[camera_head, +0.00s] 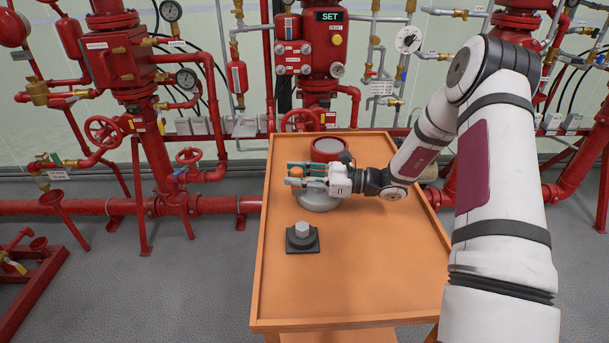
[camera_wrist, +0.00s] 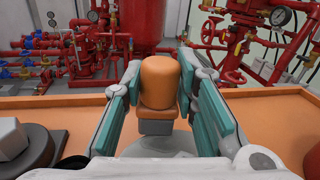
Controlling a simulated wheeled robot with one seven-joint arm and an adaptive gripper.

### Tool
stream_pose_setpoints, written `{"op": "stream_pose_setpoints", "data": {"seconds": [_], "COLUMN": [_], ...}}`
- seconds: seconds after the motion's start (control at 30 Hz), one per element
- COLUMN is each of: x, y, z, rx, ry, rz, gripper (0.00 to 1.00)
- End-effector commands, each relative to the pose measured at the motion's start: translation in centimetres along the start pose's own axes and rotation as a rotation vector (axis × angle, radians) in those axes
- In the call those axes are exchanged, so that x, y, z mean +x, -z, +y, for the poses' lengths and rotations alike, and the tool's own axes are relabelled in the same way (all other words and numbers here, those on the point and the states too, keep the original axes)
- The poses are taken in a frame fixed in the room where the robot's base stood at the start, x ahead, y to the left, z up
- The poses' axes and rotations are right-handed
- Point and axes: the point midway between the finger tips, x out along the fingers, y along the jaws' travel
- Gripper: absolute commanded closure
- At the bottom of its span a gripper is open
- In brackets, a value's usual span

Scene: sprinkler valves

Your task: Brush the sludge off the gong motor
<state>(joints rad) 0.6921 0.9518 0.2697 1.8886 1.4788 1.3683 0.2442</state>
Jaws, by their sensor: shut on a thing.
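My gripper (camera_head: 305,175) reaches in from the right, low over the orange table, fingers pointing left. In the wrist view its teal-padded fingers (camera_wrist: 160,100) are shut on a rounded orange handle (camera_wrist: 160,78) with a darker block under it. Bristles are not visible, so I cannot confirm that it is the brush. A grey round body (camera_head: 318,202) lies directly below the gripper, partly hidden by it. A dark square base with a grey hex block (camera_head: 302,232) stands nearer. I cannot tell which is the gong motor, and no sludge is clearly visible.
A red-rimmed round part (camera_head: 330,148) sits near the far edge of the orange table (camera_head: 350,285). The table's near half is clear. Red pipes, valves and gauges (camera_head: 130,70) stand behind and to the left. A "SET" sign (camera_head: 329,16) hangs at the back.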

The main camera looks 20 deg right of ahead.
Motion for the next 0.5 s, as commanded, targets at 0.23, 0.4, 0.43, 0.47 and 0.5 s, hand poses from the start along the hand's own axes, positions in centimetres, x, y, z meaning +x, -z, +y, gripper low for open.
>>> {"op": "stream_pose_setpoints", "data": {"seconds": [0.23,0.4,0.43,0.47,0.5], "x": [1.16,1.14,1.13,1.13,1.13], "y": [-0.03,-0.04,-0.05,-0.10,-0.21], "z": [0.26,0.25,0.25,0.25,0.24], "rx": [0.001,0.001,0.001,0.001,0.001], "ry": [0.000,0.000,0.000,0.000,0.000], "rz": [-0.001,-0.001,-0.001,-0.001,-0.001], "gripper": [1.00,1.00,1.00,1.00,1.00]}}
